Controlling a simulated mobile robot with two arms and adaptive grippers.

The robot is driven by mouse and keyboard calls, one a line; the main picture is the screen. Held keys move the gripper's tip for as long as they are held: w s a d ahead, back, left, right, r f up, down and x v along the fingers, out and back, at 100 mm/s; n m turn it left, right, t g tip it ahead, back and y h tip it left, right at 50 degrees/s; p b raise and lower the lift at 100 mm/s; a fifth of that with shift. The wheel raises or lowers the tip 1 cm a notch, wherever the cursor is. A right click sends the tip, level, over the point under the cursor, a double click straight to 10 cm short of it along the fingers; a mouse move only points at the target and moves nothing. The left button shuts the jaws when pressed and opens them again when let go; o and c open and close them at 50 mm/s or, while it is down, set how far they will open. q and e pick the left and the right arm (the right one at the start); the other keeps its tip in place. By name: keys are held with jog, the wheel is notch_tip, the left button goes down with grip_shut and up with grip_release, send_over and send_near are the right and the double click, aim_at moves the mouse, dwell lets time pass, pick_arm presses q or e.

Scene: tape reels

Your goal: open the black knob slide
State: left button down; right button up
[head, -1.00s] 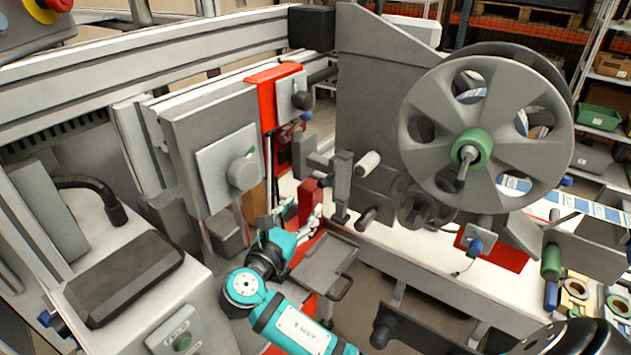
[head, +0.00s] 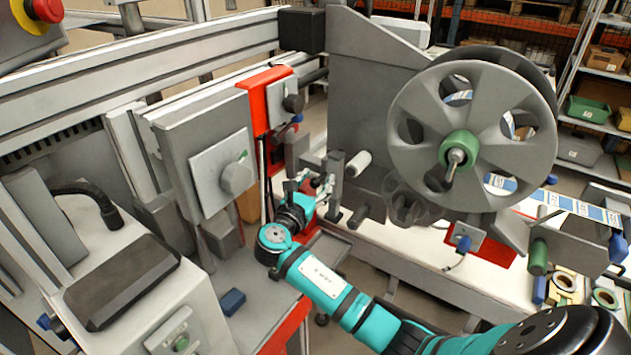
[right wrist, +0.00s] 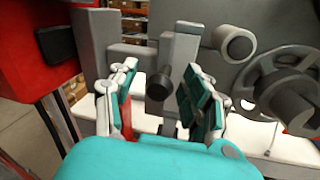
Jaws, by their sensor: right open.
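The black knob (right wrist: 158,87) sits on a grey upright slide plate (right wrist: 180,55) in the right wrist view. My right gripper (right wrist: 160,68) is open, with one finger on each side of the knob. Gaps show between the knob and both fingers, so it is not gripped. In the head view my right gripper (head: 312,184) is small, at the grey upright bracket (head: 337,178) left of the reel. The knob cannot be made out clearly there. My left gripper is not in view.
A large grey reel (head: 420,150) with a green hub stands right of the gripper. Rollers (head: 357,164) project close by. A grey box with a round dial (head: 237,177) and a red bracket (head: 265,95) stand left. A blue block (head: 232,301) lies below.

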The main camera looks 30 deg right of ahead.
jog(key=shift+c, duration=0.3)
grip_shut()
